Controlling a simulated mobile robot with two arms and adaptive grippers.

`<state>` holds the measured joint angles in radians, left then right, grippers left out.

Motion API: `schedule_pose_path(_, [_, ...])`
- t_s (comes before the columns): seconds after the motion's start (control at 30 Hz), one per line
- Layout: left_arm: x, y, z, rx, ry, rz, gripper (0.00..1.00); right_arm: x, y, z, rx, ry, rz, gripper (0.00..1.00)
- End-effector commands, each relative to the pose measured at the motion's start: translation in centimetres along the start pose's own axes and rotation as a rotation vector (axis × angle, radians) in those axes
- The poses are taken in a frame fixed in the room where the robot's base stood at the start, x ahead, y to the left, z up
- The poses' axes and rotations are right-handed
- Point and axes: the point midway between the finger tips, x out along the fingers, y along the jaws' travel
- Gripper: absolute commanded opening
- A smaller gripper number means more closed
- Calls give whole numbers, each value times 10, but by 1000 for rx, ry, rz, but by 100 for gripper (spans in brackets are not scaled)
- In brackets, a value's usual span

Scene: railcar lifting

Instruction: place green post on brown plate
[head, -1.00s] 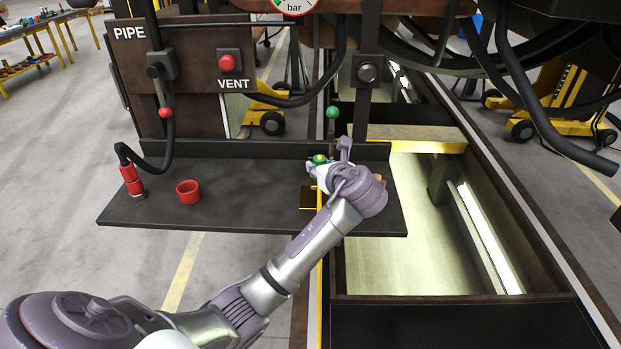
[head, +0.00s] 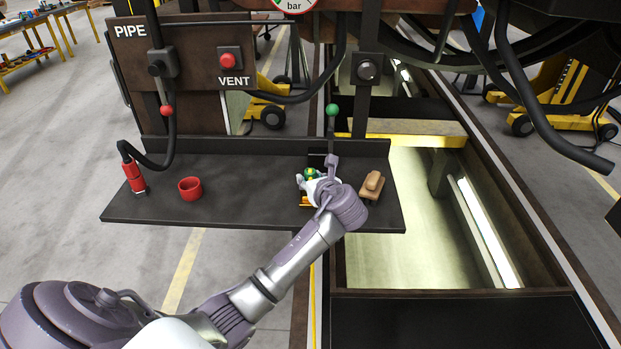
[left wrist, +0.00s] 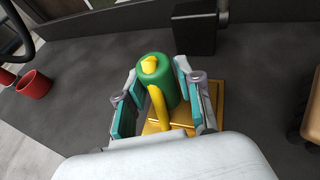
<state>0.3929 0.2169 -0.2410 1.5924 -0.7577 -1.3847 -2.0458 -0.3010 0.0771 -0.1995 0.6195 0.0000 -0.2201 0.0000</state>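The green post (left wrist: 155,84), with a yellow knob on top and a yellow curved strip on its near side, stands between the teal finger pads of my left gripper (left wrist: 160,98) in the left wrist view. The pads appear to close on its sides. The brown plate (left wrist: 216,100), golden in colour, lies beneath and beside it. I cannot tell whether the post's base touches the plate. In the head view the left gripper (head: 312,186) is over the plate (head: 305,201), and the post's green top (head: 310,174) shows; the wrist hides much of both. My right gripper is out of view.
A black block (left wrist: 194,28) stands just behind the post. The dark shelf (head: 240,190) between is clear.

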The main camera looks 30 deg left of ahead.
Motion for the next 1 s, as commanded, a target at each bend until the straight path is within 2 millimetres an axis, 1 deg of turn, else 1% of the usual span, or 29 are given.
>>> schedule_pose_path(0.03, [0,0,0,0,0,0,49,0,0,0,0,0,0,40])
schedule_pose_path(0.07, [0,0,0,0,0,0,52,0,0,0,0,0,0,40])
schedule_pose_path(0.37, [0,0,1,-1,-1,0,52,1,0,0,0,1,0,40])
schedule_pose_path(0.47, [-7,-1,1,-1,-1,-2,52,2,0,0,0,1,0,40])
schedule_pose_path(0.57, [-22,-1,0,-3,-1,-4,52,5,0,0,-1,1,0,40])
schedule_pose_path(0.8, [-74,-1,0,-3,0,-3,52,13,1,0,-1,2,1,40])
schedule_pose_path(0.9, [-93,0,0,-4,0,-3,52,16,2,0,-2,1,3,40])
schedule_pose_path(1.0, [-107,-1,1,-2,0,-2,52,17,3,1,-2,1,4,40])
